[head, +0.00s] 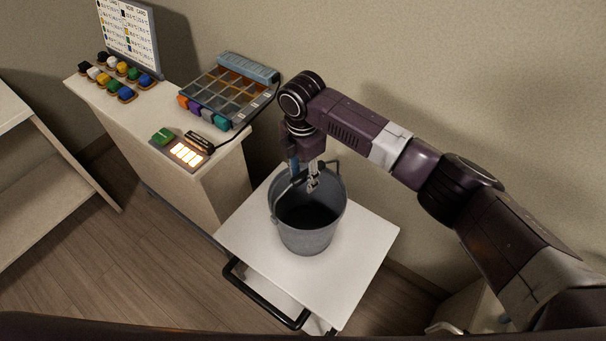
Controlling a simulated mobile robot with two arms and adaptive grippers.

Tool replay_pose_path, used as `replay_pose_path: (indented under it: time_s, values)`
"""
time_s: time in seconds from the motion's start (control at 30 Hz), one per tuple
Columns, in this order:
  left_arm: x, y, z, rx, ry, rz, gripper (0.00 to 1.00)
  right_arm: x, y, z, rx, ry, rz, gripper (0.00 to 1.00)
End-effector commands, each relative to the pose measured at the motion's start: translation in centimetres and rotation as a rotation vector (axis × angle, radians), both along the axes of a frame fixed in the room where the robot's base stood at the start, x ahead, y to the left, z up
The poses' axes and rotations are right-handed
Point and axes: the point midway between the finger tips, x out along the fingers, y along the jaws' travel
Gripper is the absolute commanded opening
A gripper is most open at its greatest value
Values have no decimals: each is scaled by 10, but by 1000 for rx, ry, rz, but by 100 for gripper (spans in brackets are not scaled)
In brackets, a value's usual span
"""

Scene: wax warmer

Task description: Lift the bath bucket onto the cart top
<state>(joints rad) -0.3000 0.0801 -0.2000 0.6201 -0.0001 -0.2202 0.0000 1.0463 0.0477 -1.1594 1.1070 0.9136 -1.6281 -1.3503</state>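A grey bucket (308,232) is over the white cart top (361,262), upright and open at the top. It appears to rest on the cart top, though its base contact is hard to make out. Its dark handle (336,166) shows at the rim's far side. My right gripper (313,184) reaches down from the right arm to the bucket's far rim and handle. Its fingertips are small and overlap the bucket, so I cannot tell whether they grip the handle. My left gripper is out of view.
A cream cabinet (205,194) stands left of the cart, carrying a compartment tray (231,91), a lit panel (187,153), colored knobs and a card board (129,37). A black cart handle (262,297) is at the near side. Wood floor is clear at lower left. The wall is close behind.

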Motion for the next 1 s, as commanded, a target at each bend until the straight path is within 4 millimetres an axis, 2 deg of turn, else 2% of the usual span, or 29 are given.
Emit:
replay_pose_path:
  time_s: [0.37, 1.0]
  values:
    - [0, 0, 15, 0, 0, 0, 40, 0, 0, 17, 0, 0, 0, 40]
    - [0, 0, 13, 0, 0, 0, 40, 0, 1, 42, 1, -2, 1, 40]
